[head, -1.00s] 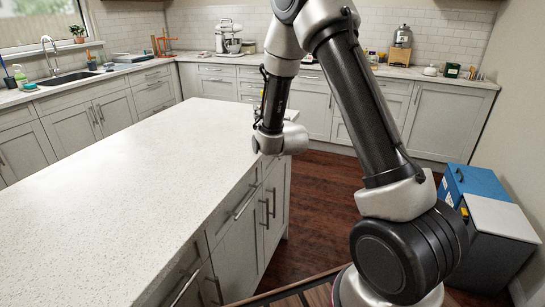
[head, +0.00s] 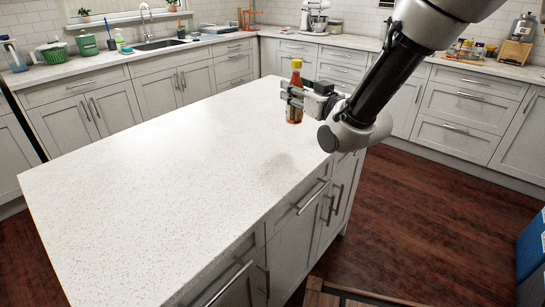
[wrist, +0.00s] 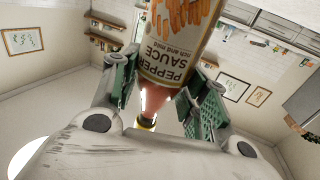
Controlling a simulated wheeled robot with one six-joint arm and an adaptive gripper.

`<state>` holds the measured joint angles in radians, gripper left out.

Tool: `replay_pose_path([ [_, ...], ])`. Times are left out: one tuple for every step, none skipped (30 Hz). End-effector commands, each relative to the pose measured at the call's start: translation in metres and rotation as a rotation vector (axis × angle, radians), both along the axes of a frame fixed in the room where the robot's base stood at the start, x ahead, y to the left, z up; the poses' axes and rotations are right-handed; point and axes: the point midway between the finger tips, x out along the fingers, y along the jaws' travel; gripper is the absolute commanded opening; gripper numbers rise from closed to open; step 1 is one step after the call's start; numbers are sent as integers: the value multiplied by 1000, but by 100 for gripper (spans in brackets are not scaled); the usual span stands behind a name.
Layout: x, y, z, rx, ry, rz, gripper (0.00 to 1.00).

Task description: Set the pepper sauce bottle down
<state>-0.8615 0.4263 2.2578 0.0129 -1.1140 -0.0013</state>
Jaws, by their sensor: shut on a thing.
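The pepper sauce bottle (head: 296,77) is upright in the head view, orange-red with a yellow cap. My gripper (head: 292,98) is shut around its middle. The bottle is over the far right part of the white island countertop (head: 150,180), and a soft shadow lies on the counter nearer to me. It looks held above the surface, but the gap under its base is hard to judge. In the wrist view, the bottle's label (wrist: 178,50) reads "PEPPER SAUCE" upside down, and the green-padded fingers of my gripper (wrist: 160,92) are on both sides of it.
The island top is bare and free across its middle and left. Its right edge drops to cabinet fronts with handles (head: 312,197). Back counters hold a sink (head: 160,44), a green basket (head: 54,52) and a stand mixer (head: 315,15). A blue box (head: 532,245) stands at the right.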

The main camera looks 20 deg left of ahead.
Motion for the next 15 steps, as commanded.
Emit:
replay_pose_path([
  [-17,17,5,2,-4,41,11],
  [-25,25,7,2,-3,61,11],
  [-34,34,8,0,-3,82,11],
  [-40,38,9,0,-3,95,11],
  [-45,43,10,-1,-3,106,11],
  [-50,47,10,-2,-3,118,11],
  [-52,49,9,-2,-3,123,11],
  [-54,51,6,-2,-2,127,11],
  [-56,52,0,-5,-1,131,11],
  [-56,52,-5,-5,-1,132,11],
  [-56,53,-12,-6,0,133,11],
  [-56,52,-20,-6,0,133,11],
  [-56,53,-26,-6,0,132,11],
  [-56,52,-31,-5,-1,132,11],
  [-56,52,-37,-5,-1,132,11],
])
